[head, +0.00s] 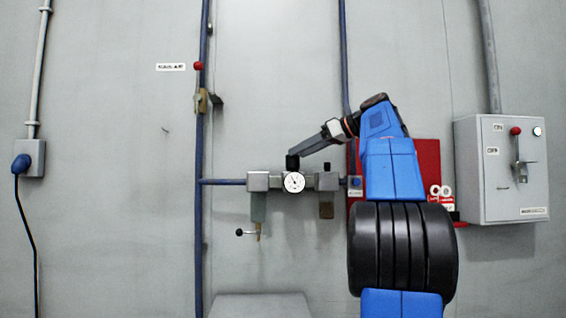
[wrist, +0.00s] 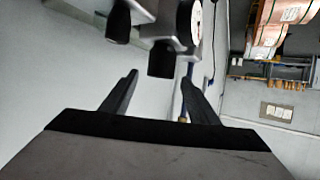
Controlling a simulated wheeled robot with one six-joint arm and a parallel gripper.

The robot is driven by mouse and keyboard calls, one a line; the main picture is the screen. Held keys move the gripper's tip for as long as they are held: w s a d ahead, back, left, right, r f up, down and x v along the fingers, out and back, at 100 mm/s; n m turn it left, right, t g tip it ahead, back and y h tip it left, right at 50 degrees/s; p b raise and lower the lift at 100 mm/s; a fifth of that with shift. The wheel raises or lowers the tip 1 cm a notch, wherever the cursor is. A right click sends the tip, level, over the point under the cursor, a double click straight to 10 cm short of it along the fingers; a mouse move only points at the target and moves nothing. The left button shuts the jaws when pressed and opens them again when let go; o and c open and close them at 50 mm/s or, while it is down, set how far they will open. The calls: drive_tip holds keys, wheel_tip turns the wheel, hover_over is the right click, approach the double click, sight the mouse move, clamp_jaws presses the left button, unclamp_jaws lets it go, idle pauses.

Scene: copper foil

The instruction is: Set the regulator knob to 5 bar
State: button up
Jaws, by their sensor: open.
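The regulator's black knob (head: 292,162) stands on top of the wall-mounted air unit, just above the round white pressure gauge (head: 294,182). The gauge's reading is too small to make out. My gripper (head: 297,152) reaches in from the upper right, its end close to the knob. In the wrist view, my gripper (wrist: 159,77) has its two dark fingers spread apart with nothing held. The black knob (wrist: 165,60) shows ahead, between the fingertip lines, with the gauge (wrist: 195,14) beside it. I cannot tell whether the fingers touch the knob.
A blue pipe (head: 202,120) with a valve runs down the wall left of the unit. A red panel (head: 428,160) lies behind my arm, and a grey switch box (head: 500,180) is at right. A black-ended lever (head: 240,232) sticks out below. A grey surface (head: 260,306) is underneath.

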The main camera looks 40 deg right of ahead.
drive_tip(key=x, duration=0.8)
drive_tip(key=shift+w, duration=0.1)
drive_tip(key=c, duration=1)
